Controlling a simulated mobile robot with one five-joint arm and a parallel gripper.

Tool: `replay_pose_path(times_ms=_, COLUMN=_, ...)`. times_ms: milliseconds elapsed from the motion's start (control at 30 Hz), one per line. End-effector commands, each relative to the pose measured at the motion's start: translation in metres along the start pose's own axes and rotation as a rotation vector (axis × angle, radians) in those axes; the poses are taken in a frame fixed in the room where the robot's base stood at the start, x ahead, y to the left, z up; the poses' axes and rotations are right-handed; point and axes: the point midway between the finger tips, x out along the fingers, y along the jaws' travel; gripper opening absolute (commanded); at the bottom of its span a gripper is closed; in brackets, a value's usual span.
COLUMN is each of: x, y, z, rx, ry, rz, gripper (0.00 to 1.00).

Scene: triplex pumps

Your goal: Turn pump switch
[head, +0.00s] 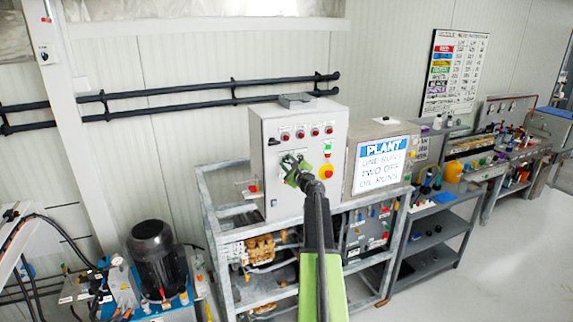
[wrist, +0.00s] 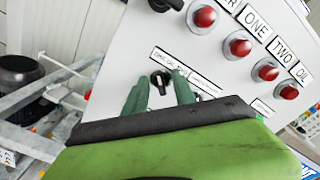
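A grey control box (head: 258,125) stands on a metal frame in the head view. Its front panel (wrist: 205,65) fills much of the wrist view. A black rotary switch (wrist: 160,81) with a light pointer mark sits on the panel under a printed label strip (wrist: 178,66). My gripper (head: 297,170) is at the panel's lower left in the head view and covers the switch there. In the wrist view my gripper (wrist: 158,86) is open, with one green finger on each side of the switch. Gaps show between the fingers and the switch. I cannot tell how deep the fingers reach.
Another black knob (wrist: 166,4) is above the switch. Several red lamps (wrist: 236,46) line the panel. A red emergency button (head: 326,171) on yellow is right of my gripper. A "PLANT" screen (head: 383,163) stands to the right. Metal frame rails (wrist: 40,115) are at the left.

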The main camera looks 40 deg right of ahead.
Motion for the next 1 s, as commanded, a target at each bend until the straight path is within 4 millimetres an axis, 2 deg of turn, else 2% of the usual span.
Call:
replay_pose_path(times_ms=133, x=-0.003, y=0.000, z=0.000, rx=0.000, ry=0.001, rz=-0.001, gripper=0.32)
replay_pose_path(times_ms=233, x=-0.017, y=0.000, z=0.000, rx=0.000, ry=0.001, rz=-0.001, gripper=0.32)
replay_pose_path(times_ms=700, x=-0.143, y=0.001, z=0.001, rx=0.000, ry=0.002, rz=-0.002, gripper=0.32)
replay_pose_path(times_ms=833, x=-0.163, y=0.001, z=0.001, rx=0.000, ry=0.001, rz=-0.001, gripper=0.32)
replay_pose_path(times_ms=1000, x=-0.173, y=0.000, z=0.000, rx=0.000, ry=0.000, rz=0.000, gripper=0.32)
